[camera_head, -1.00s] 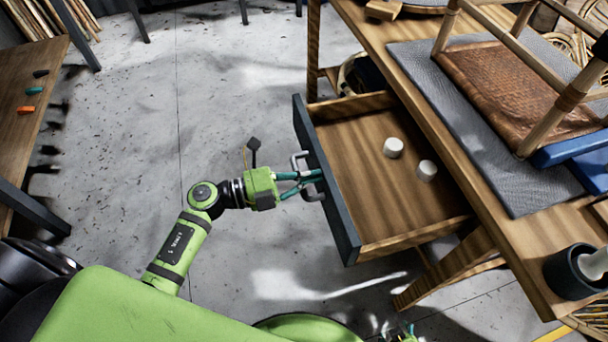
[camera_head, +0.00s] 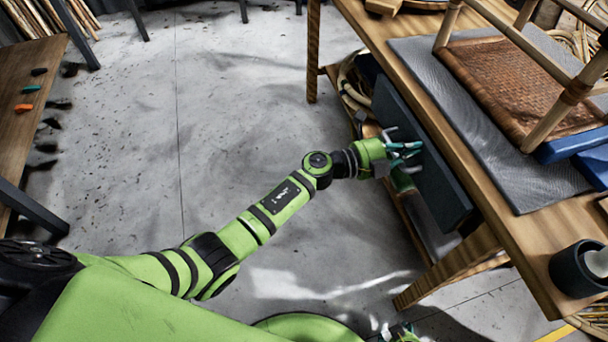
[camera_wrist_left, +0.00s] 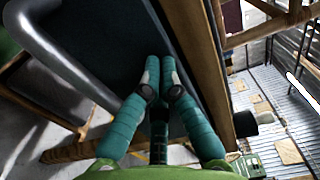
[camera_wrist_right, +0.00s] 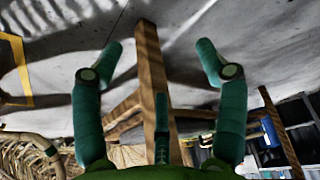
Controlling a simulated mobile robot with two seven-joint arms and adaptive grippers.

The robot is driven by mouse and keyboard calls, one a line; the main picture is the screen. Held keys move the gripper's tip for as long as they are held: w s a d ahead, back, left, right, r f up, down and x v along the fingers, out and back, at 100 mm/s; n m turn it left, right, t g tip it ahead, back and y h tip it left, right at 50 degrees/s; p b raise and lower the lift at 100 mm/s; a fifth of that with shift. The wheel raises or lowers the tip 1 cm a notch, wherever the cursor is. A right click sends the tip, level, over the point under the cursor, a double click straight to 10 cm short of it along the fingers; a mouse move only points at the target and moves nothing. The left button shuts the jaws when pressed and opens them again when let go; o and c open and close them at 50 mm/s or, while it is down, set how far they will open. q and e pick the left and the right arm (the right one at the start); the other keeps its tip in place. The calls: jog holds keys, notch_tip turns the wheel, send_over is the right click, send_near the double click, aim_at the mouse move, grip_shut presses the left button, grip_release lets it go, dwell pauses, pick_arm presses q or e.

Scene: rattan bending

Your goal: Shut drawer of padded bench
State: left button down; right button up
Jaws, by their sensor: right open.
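The padded bench (camera_head: 480,165) stands at the right. Its dark drawer front (camera_head: 447,195) sits close under the bench top's edge, and the drawer's inside does not show. My left gripper (camera_head: 414,150) is at the drawer front beside the grey handle (camera_head: 390,133). In the left wrist view, the left gripper (camera_wrist_left: 161,68) has its fingertips almost together with nothing between them, up against the dark front. The handle bar (camera_wrist_left: 62,58) passes to their left. My right gripper (camera_wrist_right: 159,48) is open and empty, low near a wooden leg; in the head view it barely shows at the bottom edge.
On the bench lie a grey pad (camera_head: 450,95), a woven-seat chair frame (camera_head: 520,85) and a dark cup (camera_head: 578,270). Coiled rattan (camera_head: 352,85) sits below the bench. Another table (camera_head: 25,105) stands at the left. The floor between (camera_head: 240,110) is clear.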

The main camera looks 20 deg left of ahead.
pick_arm(q)
jog(key=x, duration=0.2)
jog(key=shift+w+d+r+b, duration=0.1)
jog(key=shift+w+d+b, duration=0.05)
jog(key=shift+d+b, duration=0.15)
pick_arm(e)
jog(key=shift+s+a+r, duration=0.15)
jog(key=shift+s, duration=0.05)
pick_arm(q)
jog(key=shift+r, duration=0.1)
